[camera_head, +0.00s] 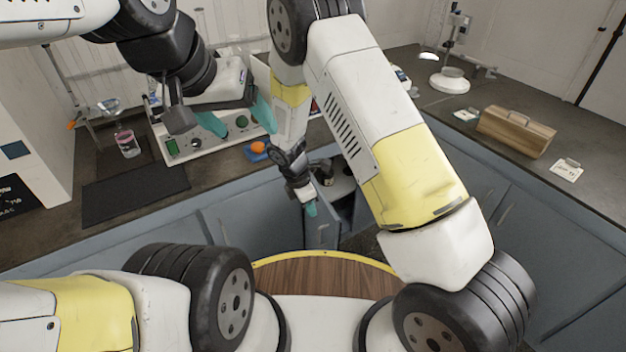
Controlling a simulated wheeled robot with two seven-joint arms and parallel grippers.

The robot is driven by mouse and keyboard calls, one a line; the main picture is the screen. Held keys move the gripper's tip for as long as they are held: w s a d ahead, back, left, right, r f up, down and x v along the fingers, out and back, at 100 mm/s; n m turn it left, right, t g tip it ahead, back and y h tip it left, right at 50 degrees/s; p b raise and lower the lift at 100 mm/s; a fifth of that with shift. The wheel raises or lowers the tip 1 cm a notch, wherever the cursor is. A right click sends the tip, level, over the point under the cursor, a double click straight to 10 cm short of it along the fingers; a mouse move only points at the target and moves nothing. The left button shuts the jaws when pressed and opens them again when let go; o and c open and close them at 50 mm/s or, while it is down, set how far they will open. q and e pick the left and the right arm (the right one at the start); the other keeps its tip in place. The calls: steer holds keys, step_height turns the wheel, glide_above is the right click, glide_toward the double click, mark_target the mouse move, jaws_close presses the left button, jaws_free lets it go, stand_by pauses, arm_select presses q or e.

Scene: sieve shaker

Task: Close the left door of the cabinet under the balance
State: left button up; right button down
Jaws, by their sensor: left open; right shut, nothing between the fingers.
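A grey-blue cabinet door (322,230) stands open at the middle of the bench front, seen nearly edge-on. Beside it the dark cabinet interior (343,185) shows, with something on a shelf. My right arm covers much of the opening's right side. My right gripper (310,208) is shut and empty, at the upper part of the open door; I cannot tell if it touches. My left gripper (238,118) is open and empty, above the bench in front of a white device with knobs. I cannot clearly make out the balance.
The white control device (190,148) and an orange ball-like item (258,147) are on the bench. A dark mat (135,194) and a beaker (127,146) lie left. A wooden box (515,130) and a stand (450,75) are on the right bench.

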steer(key=shift+w+d+f, duration=0.4)
steer(key=shift+d+f, duration=0.4)
steer(key=shift+w+d+f, duration=0.35)
steer(key=shift+d+f, duration=0.4)
steer(key=shift+f, duration=0.05)
steer(key=shift+w+d+f, duration=0.4)
steer(key=shift+d+f, duration=0.4)
